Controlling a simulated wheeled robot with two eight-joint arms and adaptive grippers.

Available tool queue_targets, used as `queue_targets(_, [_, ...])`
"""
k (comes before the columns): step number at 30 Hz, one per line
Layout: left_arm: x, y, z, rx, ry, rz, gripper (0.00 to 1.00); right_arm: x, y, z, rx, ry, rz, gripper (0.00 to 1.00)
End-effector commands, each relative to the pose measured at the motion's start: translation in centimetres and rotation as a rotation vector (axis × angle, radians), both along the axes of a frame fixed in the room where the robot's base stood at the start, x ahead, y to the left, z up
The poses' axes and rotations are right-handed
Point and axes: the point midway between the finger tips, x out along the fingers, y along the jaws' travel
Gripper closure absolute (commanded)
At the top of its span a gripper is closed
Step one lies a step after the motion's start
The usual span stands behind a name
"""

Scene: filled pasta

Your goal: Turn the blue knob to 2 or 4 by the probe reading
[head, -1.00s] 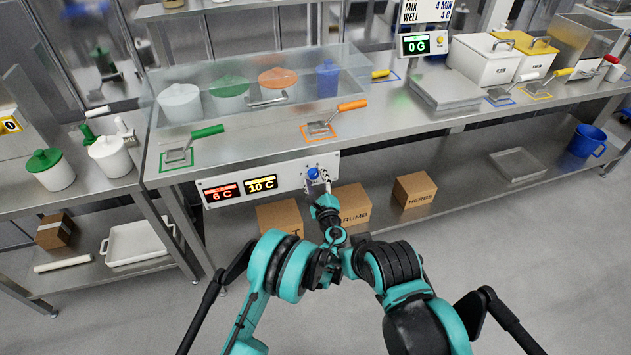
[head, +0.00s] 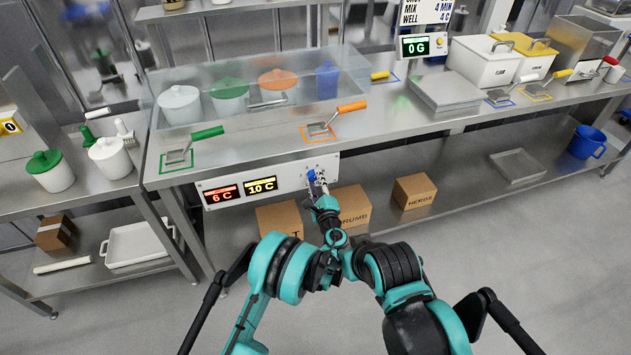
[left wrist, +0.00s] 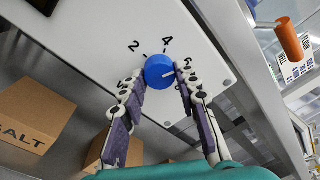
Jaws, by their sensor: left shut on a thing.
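The blue knob (head: 311,175) is on the white front panel under the counter. In the left wrist view the knob (left wrist: 158,70) sits between both fingers of my left gripper (left wrist: 160,83), which is shut on it. The marks 2 (left wrist: 134,46) and 4 (left wrist: 167,40) show above the knob, and a 6 is beside the right finger. The knob's white line points right, below the 6; a further mark there is mostly hidden. In the head view my left gripper (head: 318,185) is at the knob. The panel's red display (head: 221,193) reads 6 C and the yellow display (head: 262,185) reads 10 C.
Cardboard boxes (head: 352,205) stand on the lower shelf below the panel. An orange-handled scoop (head: 320,128) and a green-handled scoop (head: 180,155) lie on the counter above. A clear guard covers several lidded tubs. The lower shelf at right has free room.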

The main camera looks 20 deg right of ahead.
Motion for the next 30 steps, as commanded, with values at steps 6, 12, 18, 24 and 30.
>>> queue_targets(6, [0.01, 0.00, -0.02, -0.193, -0.006, 0.001, 0.98, 0.00, 0.00, 0.00, 0.000, 0.000, 0.000, 1.00])
queue_targets(12, [0.01, -0.01, -0.01, -0.383, -0.014, 0.002, 0.98, 0.00, 0.00, -0.01, 0.000, 0.000, 0.000, 1.00])
queue_targets(18, [0.03, -0.05, -0.02, -0.573, -0.019, 0.001, 0.98, 0.00, 0.00, -0.01, 0.000, 0.000, 0.000, 1.00])
queue_targets(24, [0.03, -0.06, 0.01, -0.763, -0.026, 0.002, 0.98, 0.00, 0.00, -0.01, 0.000, 0.000, 0.000, 1.00])
queue_targets(30, [0.04, -0.07, 0.04, -0.953, -0.032, 0.002, 0.98, 0.00, 0.00, -0.01, 0.000, 0.000, 0.000, 1.00])
